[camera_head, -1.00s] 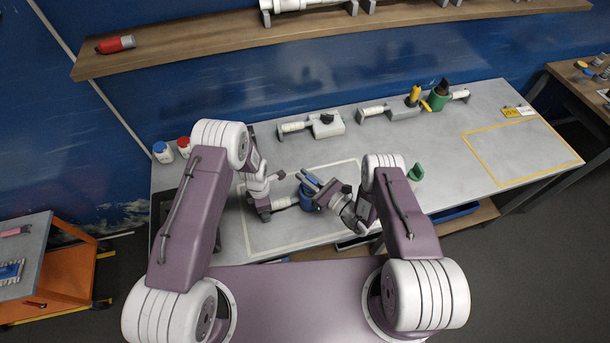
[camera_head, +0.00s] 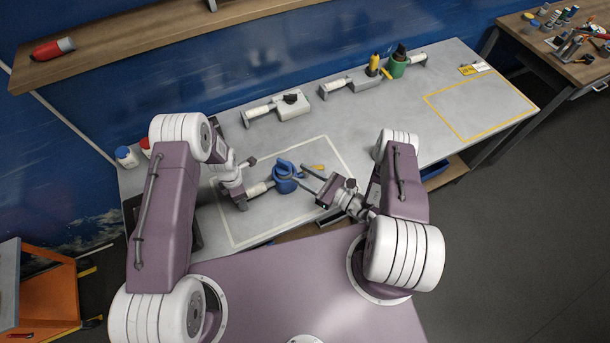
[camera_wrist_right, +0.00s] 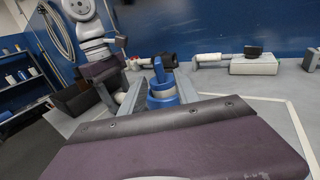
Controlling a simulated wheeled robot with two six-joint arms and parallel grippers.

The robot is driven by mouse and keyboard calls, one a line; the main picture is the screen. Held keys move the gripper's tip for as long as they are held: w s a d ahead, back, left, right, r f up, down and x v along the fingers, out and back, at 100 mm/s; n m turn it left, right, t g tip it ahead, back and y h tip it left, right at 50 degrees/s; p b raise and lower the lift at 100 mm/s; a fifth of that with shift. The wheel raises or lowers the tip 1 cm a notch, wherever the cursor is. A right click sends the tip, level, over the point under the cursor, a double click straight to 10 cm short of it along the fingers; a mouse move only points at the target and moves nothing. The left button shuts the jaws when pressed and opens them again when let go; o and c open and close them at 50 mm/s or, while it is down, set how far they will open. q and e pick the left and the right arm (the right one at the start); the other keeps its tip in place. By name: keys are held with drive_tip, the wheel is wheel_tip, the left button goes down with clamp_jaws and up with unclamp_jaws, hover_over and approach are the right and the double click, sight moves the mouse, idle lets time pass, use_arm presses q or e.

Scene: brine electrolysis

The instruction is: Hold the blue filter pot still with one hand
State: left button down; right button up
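The blue filter pot (camera_head: 285,178) stands on the grey bench inside a pale outlined area. It also shows in the right wrist view (camera_wrist_right: 163,94), with a blue handle rising from its top. A white cylindrical handle (camera_head: 259,188) reaches from the pot's left side towards my left gripper (camera_head: 240,184). The left gripper is close to that handle's outer end; whether its fingers close on it is unclear. My right gripper (camera_head: 312,184) is open and empty, to the right of the pot. In the right wrist view the pot appears between its spread fingers.
Grey blocks with white handles (camera_head: 292,105) stand at the back of the bench, near a green holder (camera_head: 398,66) and a yellow item (camera_head: 374,64). White jars with blue (camera_head: 126,157) and red lids stand at the left. The yellow-outlined area (camera_head: 480,105) is clear.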

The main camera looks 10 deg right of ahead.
drive_tip(key=shift+s+d, duration=0.3)
drive_tip(key=shift+s, duration=0.1)
